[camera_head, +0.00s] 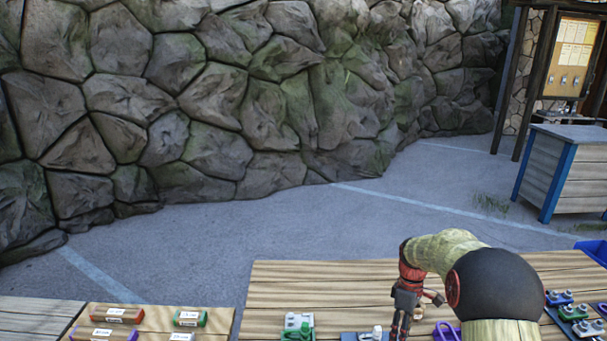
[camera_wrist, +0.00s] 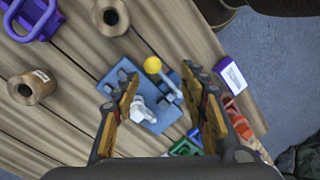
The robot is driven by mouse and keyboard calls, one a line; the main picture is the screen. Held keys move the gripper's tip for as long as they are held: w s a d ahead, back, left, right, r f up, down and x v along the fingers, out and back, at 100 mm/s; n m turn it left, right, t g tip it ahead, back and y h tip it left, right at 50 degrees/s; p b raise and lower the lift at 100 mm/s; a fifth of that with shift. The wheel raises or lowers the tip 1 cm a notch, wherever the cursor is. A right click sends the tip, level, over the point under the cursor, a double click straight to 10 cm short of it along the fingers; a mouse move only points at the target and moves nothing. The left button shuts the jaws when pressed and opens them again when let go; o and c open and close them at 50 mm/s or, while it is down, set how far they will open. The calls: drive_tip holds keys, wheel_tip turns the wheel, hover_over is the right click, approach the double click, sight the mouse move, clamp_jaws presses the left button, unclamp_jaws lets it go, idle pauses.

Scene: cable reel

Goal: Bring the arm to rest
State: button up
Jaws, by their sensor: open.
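My gripper (camera_head: 404,312) hangs at the end of my bent arm over the wooden table (camera_head: 330,280) in the head view. In the wrist view my gripper (camera_wrist: 165,108) points down with its two fingers spread apart and nothing between them. Below the fingers lies a blue plate (camera_wrist: 125,78) with a white fitting (camera_wrist: 142,110) and a lever with a yellow knob (camera_wrist: 152,65). The fingers look to be above the plate; the height gap is hard to tell.
The wrist view shows wooden spools (camera_wrist: 110,17), a purple holder (camera_wrist: 35,14) and coloured blocks (camera_wrist: 232,75). In the head view, labelled boxes (camera_head: 118,314) lie on the left table, a green-and-white device (camera_head: 298,326) sits left of my gripper, and connectors (camera_head: 572,312) sit to the right.

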drive_tip(key=s+a+r+m+t+b, duration=0.1)
drive_tip(key=s+a+r+m+t, duration=0.1)
drive_tip(key=s+r, duration=0.4)
drive_tip(key=s+a+r+m+t+b, duration=0.2)
drive_tip(key=s+r, duration=0.5)
drive_tip(key=s, duration=0.7)
drive_tip(key=s+a+r+m+t+b, duration=0.1)
drive_tip(key=s+a+r+m+t, duration=0.3)
drive_tip(key=s, duration=0.6)
drive_tip(key=shift+s+a+r+m+b, duration=0.25)
drive_tip(key=shift+a+r+m+b, duration=0.1)
drive_tip(key=shift+a+r+m, duration=0.85)
